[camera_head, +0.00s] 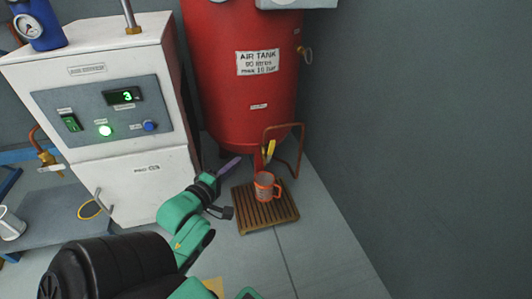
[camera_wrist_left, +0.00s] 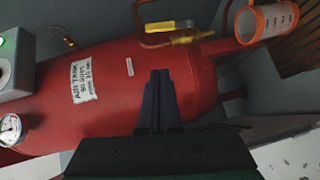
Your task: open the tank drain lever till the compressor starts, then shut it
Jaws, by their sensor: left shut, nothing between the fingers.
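The red air tank (camera_head: 240,105) stands in the corner, with a yellow drain lever (camera_head: 271,150) under its lower end. The lever (camera_wrist_left: 160,14) also shows at the top of the left wrist view, near a brass fitting (camera_wrist_left: 190,37). My left gripper (camera_head: 232,163) is shut and empty, left of the lever and apart from it. Its fingers (camera_wrist_left: 158,80) overlap the tank in the wrist view. The compressor cabinet (camera_head: 125,185) has a lit green lamp and a display reading 3.
A bent copper pipe (camera_head: 301,150) runs around the lever's right side. A grey wall (camera_head: 420,130) bounds the right. The floor right of the mat is clear.

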